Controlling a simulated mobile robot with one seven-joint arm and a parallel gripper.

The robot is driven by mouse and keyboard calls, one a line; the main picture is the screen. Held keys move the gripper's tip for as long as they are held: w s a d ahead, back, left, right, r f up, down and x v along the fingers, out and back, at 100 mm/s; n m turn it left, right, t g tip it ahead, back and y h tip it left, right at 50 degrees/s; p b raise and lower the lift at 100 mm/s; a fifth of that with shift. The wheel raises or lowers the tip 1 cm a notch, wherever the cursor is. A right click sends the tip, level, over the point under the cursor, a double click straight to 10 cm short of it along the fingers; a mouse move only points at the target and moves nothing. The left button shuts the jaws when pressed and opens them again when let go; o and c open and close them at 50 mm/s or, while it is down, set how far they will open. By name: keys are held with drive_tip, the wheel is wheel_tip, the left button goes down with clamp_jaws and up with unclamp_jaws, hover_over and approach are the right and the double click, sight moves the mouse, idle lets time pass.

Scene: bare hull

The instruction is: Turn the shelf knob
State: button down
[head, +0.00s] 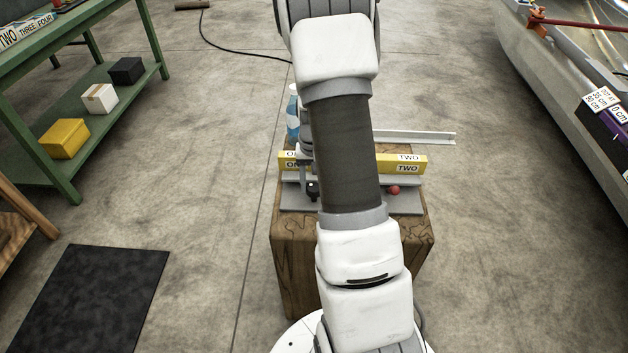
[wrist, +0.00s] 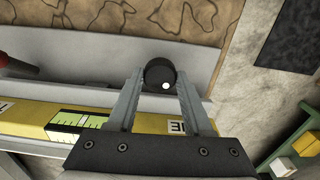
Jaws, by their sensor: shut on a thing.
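A black round knob (wrist: 160,72) with a white dot sits between the fingertips of my gripper (wrist: 159,82) in the wrist view. The fingers touch it on both sides and are shut on it. In the head view the black knob (head: 313,191) is small and partly hidden by my gripper and arm. A red knob (head: 393,190) is to the right, below the TWO label; it also shows at the left of the wrist view (wrist: 14,65). A yellow bar (head: 385,163) with number labels runs behind the knobs. The dot's exact turn angle is hard to tell.
The knobs are on a grey metal plate (head: 405,203) on a wooden block (head: 290,250). A blue bottle (head: 293,118) stands behind my gripper. A green shelf (head: 105,95) with several boxes is left. A dark mat (head: 95,295) lies on open floor.

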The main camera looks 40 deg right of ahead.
drive_tip(key=shift+m, duration=0.5)
drive_tip(key=c, duration=0.6)
unclamp_jaws()
wheel_tip(320, 180, up, 18)
drive_tip(key=p, duration=0.5)
drive_tip(key=shift+f, duration=0.25)
